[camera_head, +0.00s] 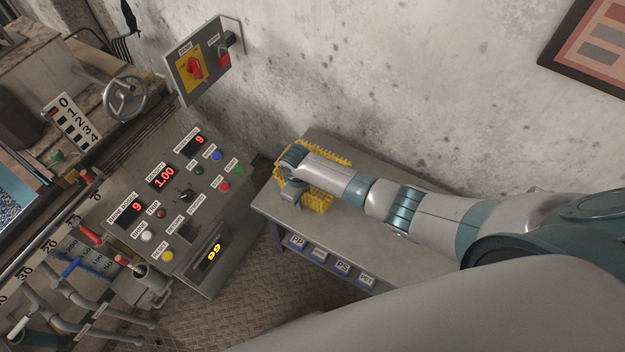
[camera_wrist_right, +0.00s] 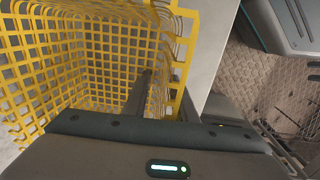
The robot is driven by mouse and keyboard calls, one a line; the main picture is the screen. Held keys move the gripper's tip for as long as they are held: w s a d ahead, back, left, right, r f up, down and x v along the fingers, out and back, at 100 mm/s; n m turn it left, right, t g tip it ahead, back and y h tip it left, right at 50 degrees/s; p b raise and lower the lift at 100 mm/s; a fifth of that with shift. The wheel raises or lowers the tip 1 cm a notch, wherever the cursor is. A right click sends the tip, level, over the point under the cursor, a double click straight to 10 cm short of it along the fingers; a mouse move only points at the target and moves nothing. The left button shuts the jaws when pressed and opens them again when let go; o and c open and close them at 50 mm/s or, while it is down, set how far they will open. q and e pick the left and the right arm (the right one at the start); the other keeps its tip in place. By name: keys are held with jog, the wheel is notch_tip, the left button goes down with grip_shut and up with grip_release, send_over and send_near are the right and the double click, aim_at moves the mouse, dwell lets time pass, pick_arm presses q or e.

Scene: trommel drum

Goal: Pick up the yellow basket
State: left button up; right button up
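The yellow basket (camera_head: 319,203) is a plastic mesh box on the grey table, partly hidden behind my right forearm and wrist in the head view. My right gripper (camera_head: 291,196) is at its left end, pointing down. In the right wrist view the basket (camera_wrist_right: 95,48) fills the upper left, and it looks empty. The right gripper's fingers (camera_wrist_right: 165,100) are apart, one inside the basket and one outside, with the mesh wall between them. Contact with the wall cannot be made out. My left gripper is not in view.
The grey table (camera_head: 395,238) stands against the wall, with material labels on its front. A control console (camera_head: 190,205) with buttons and red displays stands close on the left. A switch box (camera_head: 203,62) hangs on the wall. The table right of the basket is clear.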

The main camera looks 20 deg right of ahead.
jog(key=shift+c, duration=0.3)
grip_shut()
dwell(1.2)
